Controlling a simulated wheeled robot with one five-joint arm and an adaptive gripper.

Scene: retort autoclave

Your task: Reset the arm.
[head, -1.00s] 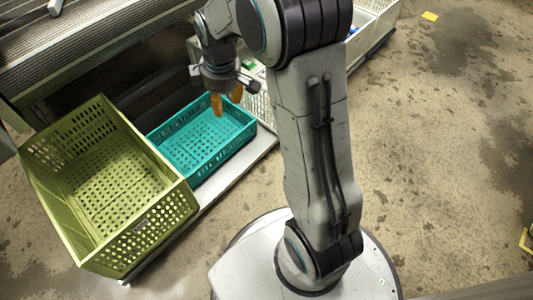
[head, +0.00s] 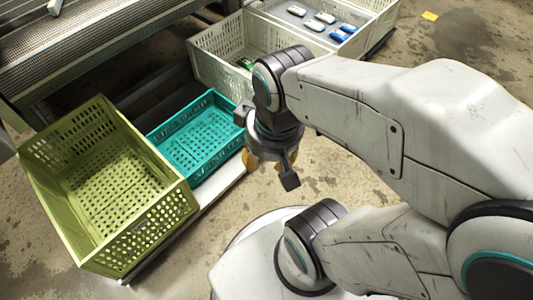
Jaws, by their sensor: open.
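My gripper (head: 266,162) hangs from my arm near the middle of the head view, with its orange fingers pointing down. It is open, and no object shows between its fingers, though its dark body partly hides them. It is just right of the teal crate (head: 197,184) and in front of the near cream crate. My arm is folded back, with its large white links filling the right side of the view.
An empty olive-green crate (head: 178,215) stands at the left. A cream crate (head: 217,69) behind my gripper holds a small green item (head: 245,63). Another cream crate (head: 386,18) holds several white and blue packs (head: 319,25). A metal mesh conveyor (head: 80,45) runs at the upper left.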

